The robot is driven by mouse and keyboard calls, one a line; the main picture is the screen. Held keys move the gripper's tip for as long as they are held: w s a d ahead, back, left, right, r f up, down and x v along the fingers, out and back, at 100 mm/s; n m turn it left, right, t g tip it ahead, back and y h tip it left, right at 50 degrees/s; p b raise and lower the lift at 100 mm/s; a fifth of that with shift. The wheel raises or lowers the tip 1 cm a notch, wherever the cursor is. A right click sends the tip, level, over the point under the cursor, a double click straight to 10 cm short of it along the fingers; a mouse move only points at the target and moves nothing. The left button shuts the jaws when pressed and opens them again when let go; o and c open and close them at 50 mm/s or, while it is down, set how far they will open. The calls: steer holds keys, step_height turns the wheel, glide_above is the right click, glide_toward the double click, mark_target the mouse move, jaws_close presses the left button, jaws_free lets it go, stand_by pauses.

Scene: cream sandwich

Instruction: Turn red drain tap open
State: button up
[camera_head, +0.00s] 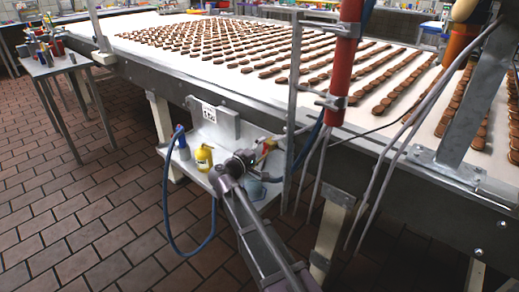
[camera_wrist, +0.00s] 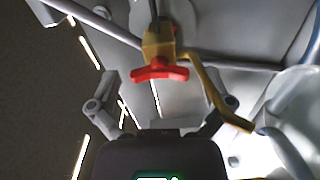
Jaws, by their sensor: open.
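The red drain tap (camera_wrist: 160,72) shows in the wrist view as a red cross handle on a brass valve body (camera_wrist: 158,42). A bent brass-coloured pipe (camera_wrist: 205,78) runs from the valve down to the right. My gripper (camera_wrist: 164,92) is open and empty, with one finger to the left of the tap and one to the right. The tap lies ahead of the palm, roughly between the fingers, and I see no contact. In the head view my gripper (camera_head: 243,160) is beside the conveyor's side, and the tap is too small to make out clearly.
A small shelf under the conveyor (camera_head: 330,60) holds a yellow bottle (camera_head: 204,157) and a blue bottle (camera_head: 183,148). A blue hose (camera_head: 166,200) hangs at the shelf's left. A red vertical pipe (camera_head: 342,70) and cables stand to the right. Grey pipes cross behind the tap.

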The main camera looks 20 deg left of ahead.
steer(key=c, duration=1.1)
steer(key=shift+n, duration=0.3)
steer(key=shift+o, duration=0.2)
steer(key=shift+n, duration=0.4)
steer(key=o, duration=1.1)
steer(key=shift+c, duration=0.2)
steer(key=shift+s, duration=0.1)
